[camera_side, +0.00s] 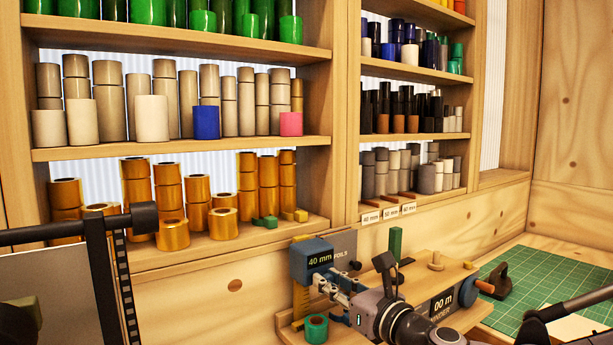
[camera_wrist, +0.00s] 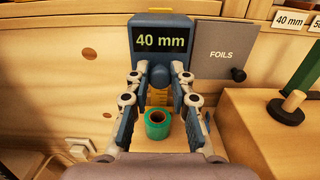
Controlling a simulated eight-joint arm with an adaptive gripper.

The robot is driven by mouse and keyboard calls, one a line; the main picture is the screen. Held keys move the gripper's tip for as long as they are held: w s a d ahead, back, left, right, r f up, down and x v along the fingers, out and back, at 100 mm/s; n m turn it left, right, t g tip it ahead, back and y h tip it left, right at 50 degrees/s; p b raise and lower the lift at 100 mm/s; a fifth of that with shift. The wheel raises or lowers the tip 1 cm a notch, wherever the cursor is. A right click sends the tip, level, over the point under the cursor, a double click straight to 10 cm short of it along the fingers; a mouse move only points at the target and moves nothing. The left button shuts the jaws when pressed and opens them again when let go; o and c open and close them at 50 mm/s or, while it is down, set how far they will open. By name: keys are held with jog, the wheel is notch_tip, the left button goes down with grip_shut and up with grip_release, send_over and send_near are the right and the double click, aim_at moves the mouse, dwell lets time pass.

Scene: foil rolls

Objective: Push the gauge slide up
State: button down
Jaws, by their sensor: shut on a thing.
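The gauge slide is a blue block with a black display reading 40 mm (camera_side: 313,252). It sits on an upright yellow scale (camera_side: 301,300) and also shows at the top middle of the wrist view (camera_wrist: 161,20). My gripper (camera_side: 338,286) is at the slide's lower part in the side view. In the wrist view my gripper's fingers (camera_wrist: 156,90) stand on both sides of the slide's narrow lower part and are shut on it. Their exact contact is partly hidden. A green foil roll (camera_wrist: 158,122) stands below, under the slide and apart from the fingers; it also shows in the side view (camera_side: 316,328).
A grey FOILS panel (camera_wrist: 222,50) is right of the slide. Shelves of rolls (camera_side: 180,145) rise behind. A green cutting mat (camera_side: 550,285) lies far right.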

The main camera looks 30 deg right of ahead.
jog(key=shift+w+r, duration=0.1)
jog(key=shift+r, duration=0.15)
jog(key=c, duration=1.2)
grip_release()
jog(key=shift+o, duration=0.2)
jog(key=s, duration=1.2)
